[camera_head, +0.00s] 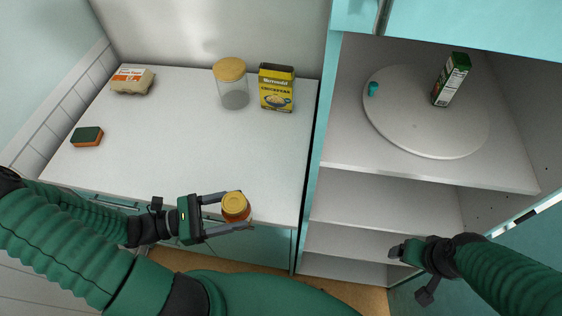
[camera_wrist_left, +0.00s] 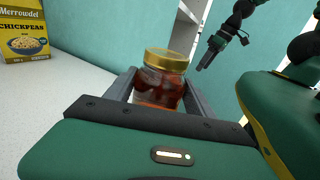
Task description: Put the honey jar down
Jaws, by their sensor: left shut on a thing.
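The honey jar (camera_head: 236,207) is a small jar with a gold lid and amber-brown contents. My left gripper (camera_head: 232,211) is shut on it at the front edge of the white counter (camera_head: 180,150). In the left wrist view the jar (camera_wrist_left: 160,80) stands roughly upright between the two fingers. I cannot tell whether its base touches the counter. My right gripper (camera_head: 410,270) is low in front of the open cabinet, apart from the jar; its finger opening is unclear.
An egg carton (camera_head: 132,80), a sponge (camera_head: 87,137), an empty glass jar with wooden lid (camera_head: 232,85) and a chickpeas box (camera_head: 276,88) stand on the counter. The cabinet's round turntable (camera_head: 420,130) holds a green-and-white carton (camera_head: 451,80) and a small teal item (camera_head: 373,89). The counter's middle is clear.

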